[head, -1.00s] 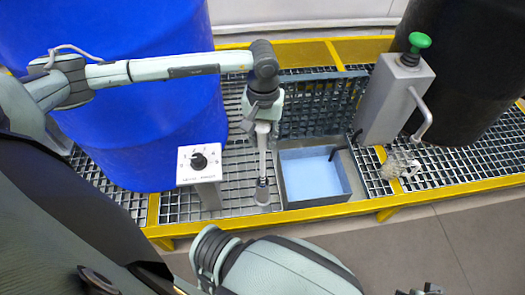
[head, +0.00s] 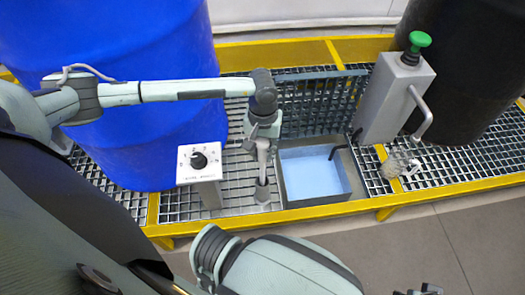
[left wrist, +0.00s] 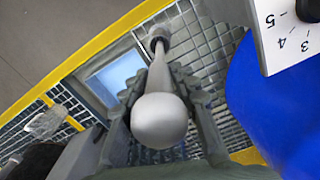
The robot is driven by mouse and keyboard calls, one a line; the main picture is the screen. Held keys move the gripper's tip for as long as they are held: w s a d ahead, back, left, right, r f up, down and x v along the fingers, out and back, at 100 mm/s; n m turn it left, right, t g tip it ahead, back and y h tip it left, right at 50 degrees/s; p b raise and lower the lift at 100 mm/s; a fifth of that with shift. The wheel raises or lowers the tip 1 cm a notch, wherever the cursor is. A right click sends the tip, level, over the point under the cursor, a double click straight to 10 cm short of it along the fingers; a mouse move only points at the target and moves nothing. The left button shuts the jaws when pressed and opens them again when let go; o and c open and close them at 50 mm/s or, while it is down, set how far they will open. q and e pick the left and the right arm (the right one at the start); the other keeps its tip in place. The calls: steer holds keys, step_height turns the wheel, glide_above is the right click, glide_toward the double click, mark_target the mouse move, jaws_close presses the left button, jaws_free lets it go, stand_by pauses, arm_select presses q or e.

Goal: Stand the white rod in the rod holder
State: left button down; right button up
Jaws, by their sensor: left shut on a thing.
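My left gripper (head: 262,143) points down in the head view and is shut on the white rod (head: 262,160). In the left wrist view the rod (left wrist: 160,118) shows its wide rounded end near the camera, between the dark fingers. The rod holder (head: 262,194) is a small grey post on the grating, directly under the rod. Its dark mouth (left wrist: 157,40) also shows in the left wrist view. The rod's lower end is at that mouth and looks partly inside it; the exact depth is hidden. Only a bit of my right gripper (head: 425,291) shows at the bottom edge.
A white dial box (head: 199,162) on a post stands left of the holder, before a blue drum (head: 130,140). A tray of blue liquid (head: 313,176) lies to the right. A grey box with a green knob (head: 395,100) stands further right, near a black drum (head: 478,80).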

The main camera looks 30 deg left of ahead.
arm_select(q)
steer(key=c, duration=1.2)
jaws_free()
steer(key=shift+o, duration=0.2)
arm_select(e)
steer(key=shift+w+d+r, duration=0.15)
steer(key=shift+r, duration=0.2)
arm_select(q)
steer(key=shift+r, duration=0.15)
arm_select(e)
steer(key=shift+r, duration=0.15)
arm_select(q)
step_height(320, 180, up, 2)
steer(key=shift+w+r, duration=0.1)
steer(key=shift+r, duration=0.05)
step_height(320, 180, up, 10)
steer(key=shift+f, duration=0.25)
steer(key=shift+r, duration=0.1)
arm_select(e)
steer(key=shift+r, duration=0.25)
steer(key=shift+s+f, duration=0.15)
steer(key=shift+s, duration=0.05)
